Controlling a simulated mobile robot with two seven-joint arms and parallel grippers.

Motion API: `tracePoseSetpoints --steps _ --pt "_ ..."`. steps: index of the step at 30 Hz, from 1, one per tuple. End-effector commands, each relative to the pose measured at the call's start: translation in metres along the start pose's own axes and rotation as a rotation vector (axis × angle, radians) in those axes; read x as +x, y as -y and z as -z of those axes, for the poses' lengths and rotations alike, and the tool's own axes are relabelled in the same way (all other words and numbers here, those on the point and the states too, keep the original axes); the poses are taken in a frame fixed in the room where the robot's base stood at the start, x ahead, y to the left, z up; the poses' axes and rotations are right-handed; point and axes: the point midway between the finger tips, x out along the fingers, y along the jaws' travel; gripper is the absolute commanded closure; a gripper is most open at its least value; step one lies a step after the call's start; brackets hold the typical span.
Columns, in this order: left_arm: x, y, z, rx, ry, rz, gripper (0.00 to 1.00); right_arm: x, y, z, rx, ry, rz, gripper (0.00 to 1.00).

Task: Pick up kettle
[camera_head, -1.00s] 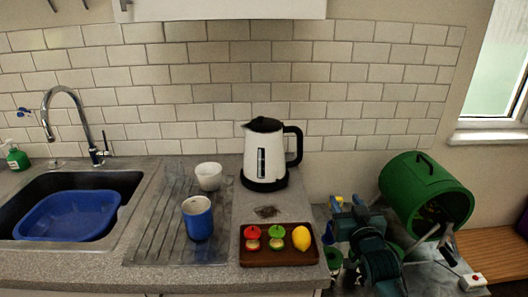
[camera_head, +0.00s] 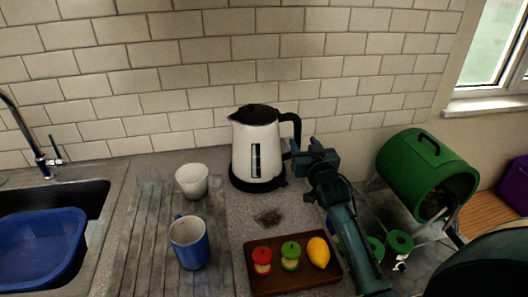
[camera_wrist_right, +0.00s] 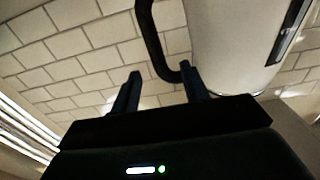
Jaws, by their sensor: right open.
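The white kettle (camera_head: 256,150) with black lid, base and handle stands upright on the counter against the tiled wall. Its handle is on the right side. My right gripper (camera_head: 300,150) is raised beside the handle, on the kettle's right. In the right wrist view the gripper's fingers (camera_wrist_right: 160,90) are apart and empty. There the black handle (camera_wrist_right: 152,40) shows just beyond them, and the kettle's white body (camera_wrist_right: 235,45) fills the upper right. My left gripper is not in view.
A brown tray (camera_head: 257,286) with a red item, a green item and a lemon (camera_head: 318,252) lies in front. A blue mug (camera_head: 190,245) and white cup (camera_head: 192,180) stand left of the kettle. A green drum (camera_head: 415,165) is at right, a sink with a blue basin (camera_head: 40,245) at left.

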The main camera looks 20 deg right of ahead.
Motion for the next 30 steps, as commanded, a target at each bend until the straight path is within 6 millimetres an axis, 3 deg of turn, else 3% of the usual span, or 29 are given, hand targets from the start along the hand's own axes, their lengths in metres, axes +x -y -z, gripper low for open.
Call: tracePoseSetpoints --steps 2,11,19,30 --pt "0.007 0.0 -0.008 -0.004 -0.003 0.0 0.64 0.013 0.0 -0.004 0.001 -0.004 0.0 0.55" --pt "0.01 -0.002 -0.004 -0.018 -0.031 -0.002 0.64 0.035 -0.002 -0.001 -0.001 -0.002 0.0 0.55" --pt "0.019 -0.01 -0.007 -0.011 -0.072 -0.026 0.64 0.071 -0.004 0.001 0.0 -0.002 0.001 0.55" --pt "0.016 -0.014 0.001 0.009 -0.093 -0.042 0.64 0.078 -0.004 0.005 0.0 0.0 0.001 0.58"
